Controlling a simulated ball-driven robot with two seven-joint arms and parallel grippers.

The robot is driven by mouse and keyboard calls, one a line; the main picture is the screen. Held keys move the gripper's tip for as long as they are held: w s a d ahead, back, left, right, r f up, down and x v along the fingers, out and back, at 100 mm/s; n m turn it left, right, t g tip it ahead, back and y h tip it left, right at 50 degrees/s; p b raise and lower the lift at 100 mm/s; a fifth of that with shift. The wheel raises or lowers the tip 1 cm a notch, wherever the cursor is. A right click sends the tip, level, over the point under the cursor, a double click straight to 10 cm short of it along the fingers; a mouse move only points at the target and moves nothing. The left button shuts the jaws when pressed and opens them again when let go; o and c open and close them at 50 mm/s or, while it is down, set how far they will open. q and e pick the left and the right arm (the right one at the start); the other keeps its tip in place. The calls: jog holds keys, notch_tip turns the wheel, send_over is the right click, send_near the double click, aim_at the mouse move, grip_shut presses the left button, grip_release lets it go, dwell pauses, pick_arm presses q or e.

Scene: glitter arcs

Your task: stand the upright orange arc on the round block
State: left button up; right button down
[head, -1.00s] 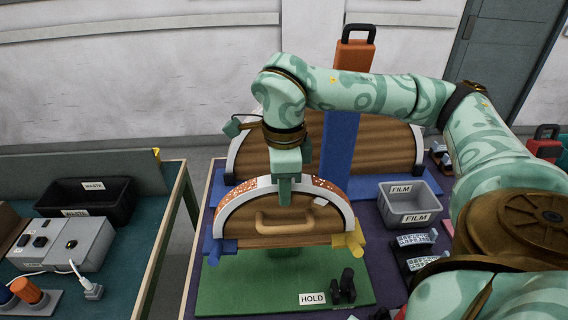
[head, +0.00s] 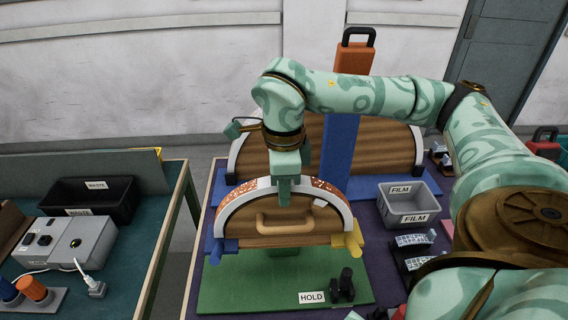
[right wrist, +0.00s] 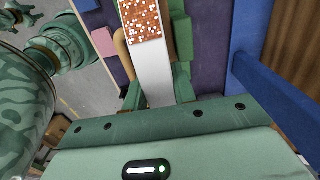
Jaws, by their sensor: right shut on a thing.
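The orange arc (head: 240,193) is a white curved band with orange speckled patches, upright along the rim of a half-round wooden panel (head: 300,222) with a handle. It also shows in the right wrist view (right wrist: 145,20). My right gripper (head: 284,194) is shut on the top middle of the band, pointing down. In the right wrist view its fingers (right wrist: 158,92) stand on either side of the white part. The panel's lower ends meet a blue support (head: 217,248) and a yellow support (head: 350,240). I cannot tell which thing is the round block. My left gripper is out of view.
A larger half-round wooden panel (head: 385,150) with a white rim stands behind, with a tall blue post (head: 340,150) before it. A green board (head: 240,290) marked HOLD lies below. A grey FILM bin (head: 410,203) is right. A bench with a black WASTE bin (head: 90,200) is left.

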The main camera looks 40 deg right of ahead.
jog(key=shift+f+b, duration=0.4)
jog(key=shift+f, duration=0.25)
dwell(0.8)
jog(key=c, duration=0.7)
grip_release()
jog(key=shift+o, duration=0.2)
notch_tip(320, 180, up, 8)
jog(key=p, duration=0.8)
dwell(0.3)
